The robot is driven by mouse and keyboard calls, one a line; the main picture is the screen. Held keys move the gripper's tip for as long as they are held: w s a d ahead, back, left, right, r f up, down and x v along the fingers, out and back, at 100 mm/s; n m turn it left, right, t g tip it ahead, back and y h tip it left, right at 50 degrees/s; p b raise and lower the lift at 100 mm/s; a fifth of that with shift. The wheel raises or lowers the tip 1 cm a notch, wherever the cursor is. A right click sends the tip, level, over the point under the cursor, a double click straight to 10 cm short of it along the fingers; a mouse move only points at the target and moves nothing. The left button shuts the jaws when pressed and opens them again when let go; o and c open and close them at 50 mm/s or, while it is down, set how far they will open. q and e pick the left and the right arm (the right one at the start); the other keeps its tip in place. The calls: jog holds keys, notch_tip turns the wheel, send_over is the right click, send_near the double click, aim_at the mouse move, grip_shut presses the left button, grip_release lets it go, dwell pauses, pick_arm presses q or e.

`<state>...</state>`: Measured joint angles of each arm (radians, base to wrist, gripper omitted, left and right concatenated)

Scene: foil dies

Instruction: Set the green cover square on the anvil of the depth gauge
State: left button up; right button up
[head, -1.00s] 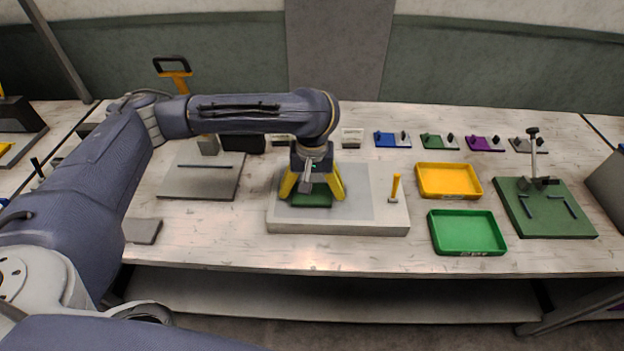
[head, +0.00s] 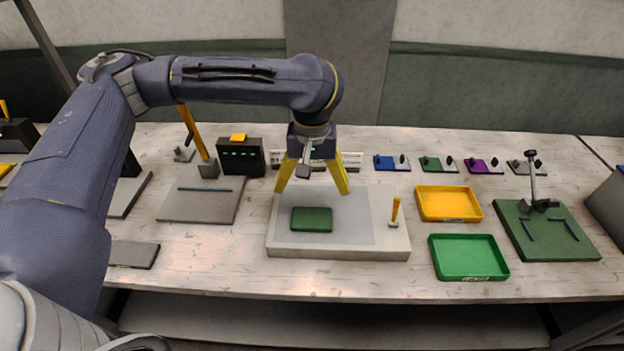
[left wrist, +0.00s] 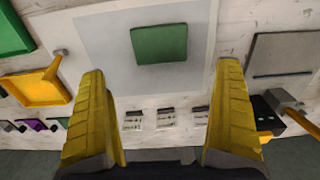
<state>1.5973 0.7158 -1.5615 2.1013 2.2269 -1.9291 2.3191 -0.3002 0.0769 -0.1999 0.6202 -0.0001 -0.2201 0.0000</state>
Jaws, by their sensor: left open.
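The green cover (head: 312,219) is a flat dark green block lying on the pale grey slab (head: 390,245) in the middle of the bench. It also shows flat and whole in the left wrist view (left wrist: 159,44). My left gripper (head: 314,188) is open and empty, its yellow fingers apart above the slab and clear of the cover. In the left wrist view the fingers (left wrist: 160,90) stand wide with nothing between them. A green base with a dark upright post (head: 540,205) at the right looks like the depth gauge. My right gripper is not seen.
A yellow tray (head: 448,217) and a green tray (head: 468,277) lie right of the slab. A small yellow-handled post (head: 394,212) stands on the slab's right side. A grey plate with an orange lever (head: 175,207) is at the left. Several small coloured fixtures line the back.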

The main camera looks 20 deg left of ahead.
pick_arm(q)
jog(key=shift+r, duration=0.65)
notch_tip(320, 180, up, 5)
jog(key=w, duration=0.3)
jog(key=g, duration=0.1)
send_over(312, 216)
jog(key=f, duration=1.2)
jog(key=shift+w, duration=0.4)
jog(key=shift+s+f, duration=0.2)
jog(key=shift+f, duration=0.6)
jog(key=shift+s+f, duration=0.2)
jog(key=shift+f, duration=1.65)
